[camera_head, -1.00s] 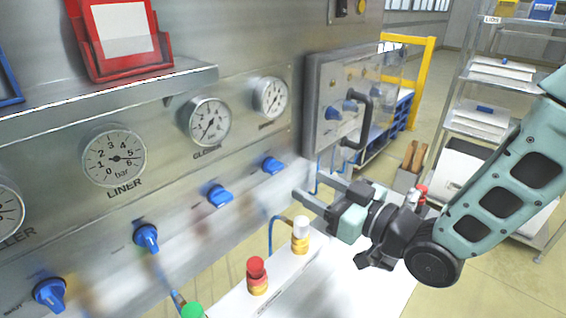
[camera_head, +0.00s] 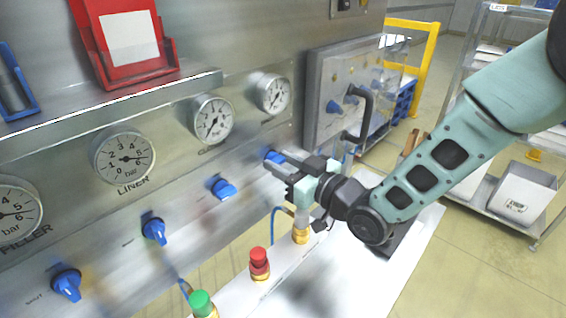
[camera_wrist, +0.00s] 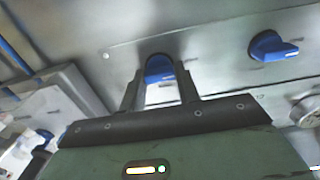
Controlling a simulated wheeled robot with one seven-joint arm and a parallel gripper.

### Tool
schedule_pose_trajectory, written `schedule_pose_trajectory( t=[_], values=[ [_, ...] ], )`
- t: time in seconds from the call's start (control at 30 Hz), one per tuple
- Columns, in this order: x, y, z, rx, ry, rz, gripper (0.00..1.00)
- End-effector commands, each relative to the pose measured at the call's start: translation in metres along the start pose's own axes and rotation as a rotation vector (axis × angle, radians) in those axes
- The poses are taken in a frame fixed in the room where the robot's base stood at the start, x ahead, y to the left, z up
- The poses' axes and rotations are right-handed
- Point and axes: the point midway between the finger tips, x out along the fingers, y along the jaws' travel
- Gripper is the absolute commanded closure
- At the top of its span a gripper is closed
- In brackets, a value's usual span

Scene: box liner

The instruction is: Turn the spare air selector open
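The spare air selector is the blue knob (camera_head: 274,156) at the right end of the row on the steel panel, below the rightmost gauge (camera_head: 273,94). My gripper (camera_head: 273,166) is at this knob, its fingers pointing at the panel and partly covering it. In the wrist view the blue knob (camera_wrist: 158,69) shows between the tips of my two spread fingers (camera_wrist: 160,85). The gripper is open. Clear space shows behind the knob between the fingers, and I cannot tell whether either finger touches it.
Another blue selector (camera_head: 222,188) sits to the left, and it also shows in the wrist view (camera_wrist: 272,47). A grey box with a black handle (camera_head: 361,113) juts out at the right. Below are red (camera_head: 259,264) and green (camera_head: 201,304) fittings on a white ledge.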

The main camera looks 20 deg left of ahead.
Motion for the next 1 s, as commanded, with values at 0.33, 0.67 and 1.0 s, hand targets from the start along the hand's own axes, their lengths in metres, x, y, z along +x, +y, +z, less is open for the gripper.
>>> schedule_pose_trajectory(
  t=[0.33, 0.67, 1.0],
  values=[
    [-0.0002, 0.0001, 0.0003, 0.015, 0.001, 0.000, 0.90],
    [-0.0007, 0.0016, 0.0021, 0.177, 0.003, 0.001, 0.90],
    [-0.0006, 0.0026, 0.0022, 0.489, 0.003, 0.001, 0.90]
  ],
)
